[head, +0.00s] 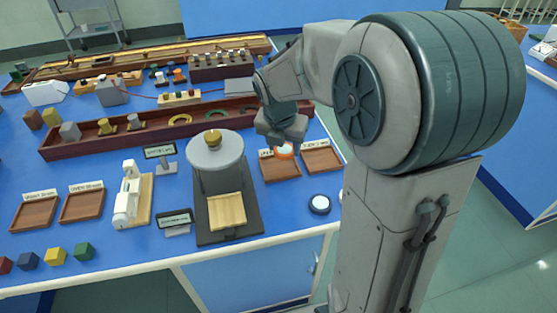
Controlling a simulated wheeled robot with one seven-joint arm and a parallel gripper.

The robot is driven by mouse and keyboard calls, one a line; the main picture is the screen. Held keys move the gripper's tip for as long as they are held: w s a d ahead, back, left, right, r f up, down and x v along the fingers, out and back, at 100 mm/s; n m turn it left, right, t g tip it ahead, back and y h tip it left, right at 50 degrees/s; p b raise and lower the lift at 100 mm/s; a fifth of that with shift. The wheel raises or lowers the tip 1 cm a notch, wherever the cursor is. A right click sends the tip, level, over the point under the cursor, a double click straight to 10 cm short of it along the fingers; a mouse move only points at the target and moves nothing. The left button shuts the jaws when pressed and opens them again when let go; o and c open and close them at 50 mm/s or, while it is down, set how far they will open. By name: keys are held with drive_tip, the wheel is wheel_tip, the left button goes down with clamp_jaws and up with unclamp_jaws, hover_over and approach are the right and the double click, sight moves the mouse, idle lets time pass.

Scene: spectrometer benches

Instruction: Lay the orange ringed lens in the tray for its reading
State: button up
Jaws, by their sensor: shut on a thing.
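My gripper (281,140) points down at the right part of the blue bench. It is shut on the orange ringed lens (285,152), whose pale disc and orange rim show just below the jaws. The lens is over the back part of a small wooden tray (281,172); I cannot tell whether it touches the tray. A second wooden tray (322,160) sits just to the right and looks empty. Each has a small label at its back edge, too small to read surely and partly covered at the first tray.
A round-topped grey stand (216,150) is left of the trays. A black-ringed lens (319,204) lies in front of them. A long wooden optical rail (90,145) with mounts lies behind. Two more trays (82,206) (35,212) and coloured cubes (55,257) are at left.

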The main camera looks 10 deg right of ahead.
sight(279, 169)
drive_tip(key=shift+w+a+f, duration=0.25)
drive_tip(key=shift+a+f, duration=0.2)
drive_tip(key=shift+a, duration=0.15)
drive_tip(key=shift+f+b, duration=0.5)
drive_tip(key=shift+f, duration=1.45)
drive_tip(key=shift+f, duration=0.15)
drive_tip(key=o, duration=0.8)
